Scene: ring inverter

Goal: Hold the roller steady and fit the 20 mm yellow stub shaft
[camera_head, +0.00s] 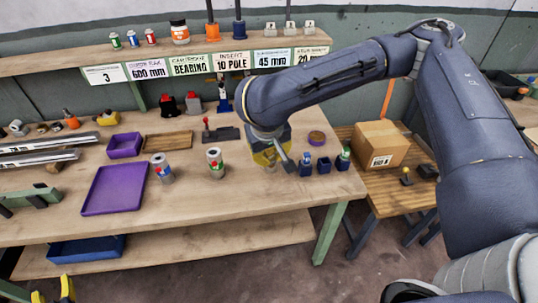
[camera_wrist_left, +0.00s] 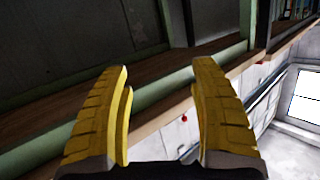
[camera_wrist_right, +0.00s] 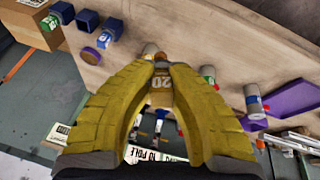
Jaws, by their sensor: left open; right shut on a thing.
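My right gripper (camera_head: 268,160) hangs over the right part of the bench. In the right wrist view its yellow fingers (camera_wrist_right: 160,66) are closed on a yellowish piece marked 20 (camera_wrist_right: 160,90), apparently the stub shaft; the fingers partly hide it. Two upright grey cylinders, which look like rollers, stand left of it: one with a green and red label (camera_head: 215,163) and one with a blue and red label (camera_head: 162,168). They also show in the right wrist view. My left gripper (camera_head: 52,292) is open and empty low at the front left, below the bench top (camera_wrist_left: 210,105).
Several small blue holders (camera_head: 306,164) stand near the bench's right edge, with a purple ring (camera_head: 317,138) behind. A purple tray (camera_head: 114,190) lies left of the cylinders. A cardboard box (camera_head: 379,144) sits on a side table.

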